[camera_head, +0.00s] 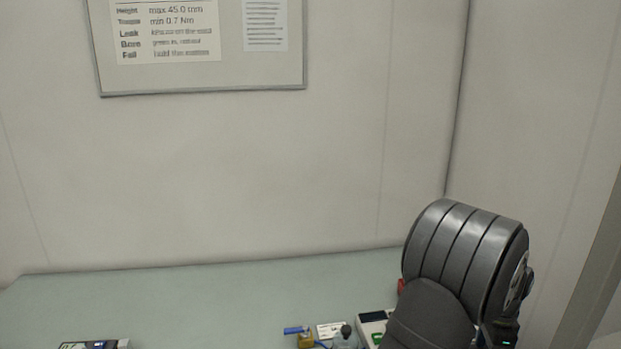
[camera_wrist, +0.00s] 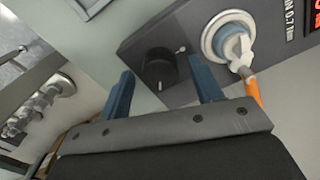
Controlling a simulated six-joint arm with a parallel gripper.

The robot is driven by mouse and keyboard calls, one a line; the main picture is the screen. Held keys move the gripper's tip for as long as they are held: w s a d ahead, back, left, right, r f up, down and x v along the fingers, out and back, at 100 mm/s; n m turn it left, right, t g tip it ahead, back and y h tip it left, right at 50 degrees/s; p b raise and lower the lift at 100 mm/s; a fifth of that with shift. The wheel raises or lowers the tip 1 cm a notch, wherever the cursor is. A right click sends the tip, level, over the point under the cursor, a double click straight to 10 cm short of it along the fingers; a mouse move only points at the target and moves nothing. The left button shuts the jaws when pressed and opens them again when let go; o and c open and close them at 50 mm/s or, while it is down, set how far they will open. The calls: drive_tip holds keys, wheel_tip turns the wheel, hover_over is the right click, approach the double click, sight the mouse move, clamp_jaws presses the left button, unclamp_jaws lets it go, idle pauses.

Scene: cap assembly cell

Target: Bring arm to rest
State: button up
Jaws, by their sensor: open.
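In the wrist view my gripper (camera_wrist: 160,64) shows two blue fingers spread well apart, with nothing between them. Beyond the fingertips is a dark panel (camera_wrist: 190,42) with a black knob (camera_wrist: 157,66). I cannot tell how far the fingertips are from the knob. In the head view my arm is at the lower right, bent over the bench, and my gripper does not show there.
The panel carries a round socket (camera_wrist: 212,44) with a white fitting and orange rod. Metal parts (camera_wrist: 40,105) are at left. The pale green bench (camera_head: 190,295) is largely clear. Small items and a box (camera_head: 368,331) are near my arm; a board (camera_head: 230,75) hangs behind.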

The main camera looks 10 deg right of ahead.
drive_tip(key=n, duration=0.4)
drive_tip(key=shift+r+n, duration=0.15)
drive_tip(key=shift+n, duration=0.25)
drive_tip(key=n, duration=0.4)
drive_tip(key=shift+n, duration=0.4)
drive_tip(key=n, duration=0.4)
drive_tip(key=shift+n, duration=2.4)
drive_tip(key=m, duration=0.4)
drive_tip(key=shift+m, duration=0.3)
drive_tip(key=m, duration=0.5)
